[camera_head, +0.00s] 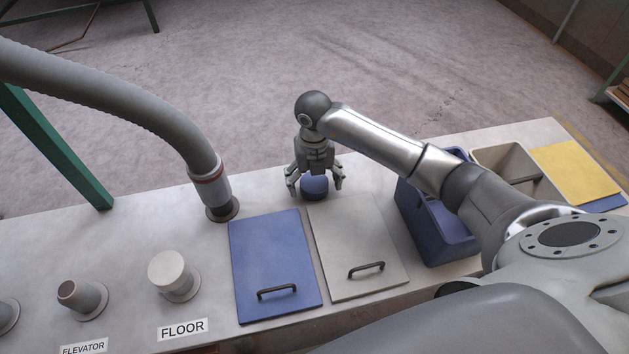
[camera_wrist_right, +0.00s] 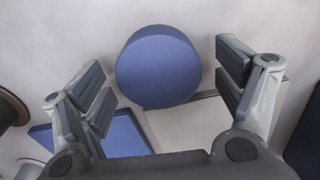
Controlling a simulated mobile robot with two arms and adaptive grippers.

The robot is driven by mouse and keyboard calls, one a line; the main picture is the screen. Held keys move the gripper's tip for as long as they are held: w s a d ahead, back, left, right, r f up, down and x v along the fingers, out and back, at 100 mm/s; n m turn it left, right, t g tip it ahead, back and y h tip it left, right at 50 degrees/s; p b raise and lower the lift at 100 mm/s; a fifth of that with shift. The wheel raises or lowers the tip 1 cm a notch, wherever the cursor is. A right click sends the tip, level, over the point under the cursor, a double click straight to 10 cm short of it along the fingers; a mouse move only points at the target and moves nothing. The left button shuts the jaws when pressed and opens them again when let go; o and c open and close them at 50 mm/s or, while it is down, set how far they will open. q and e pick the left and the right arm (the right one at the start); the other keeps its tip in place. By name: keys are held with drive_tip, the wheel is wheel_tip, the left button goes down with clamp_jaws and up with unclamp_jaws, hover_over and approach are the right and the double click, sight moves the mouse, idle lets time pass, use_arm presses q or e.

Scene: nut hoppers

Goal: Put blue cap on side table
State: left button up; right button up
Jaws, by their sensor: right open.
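The blue cap (camera_head: 314,188) is a round blue disc on the grey worktop, just behind the white lid. In the right wrist view the blue cap (camera_wrist_right: 158,66) lies between the two fingers, with clear gaps on both sides. My right gripper (camera_head: 314,188) points down over the cap with its fingers spread on either side of it; it is open in the wrist view (camera_wrist_right: 160,88) too. The gripper hides the top of the cap in the head view. My left gripper is not in view. I cannot tell which surface is the side table.
A blue lid (camera_head: 268,255) and a white lid (camera_head: 358,240) with handles lie in front. A blue bin (camera_head: 440,232) stands right. A grey hose (camera_head: 150,115) joins the worktop at left, near a capped port (camera_head: 170,270). A yellow panel (camera_head: 578,172) lies far right.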

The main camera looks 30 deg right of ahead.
sight(314, 182)
wheel_tip(314, 182, up, 12)
drive_tip(key=b, duration=0.1)
idle(0.6)
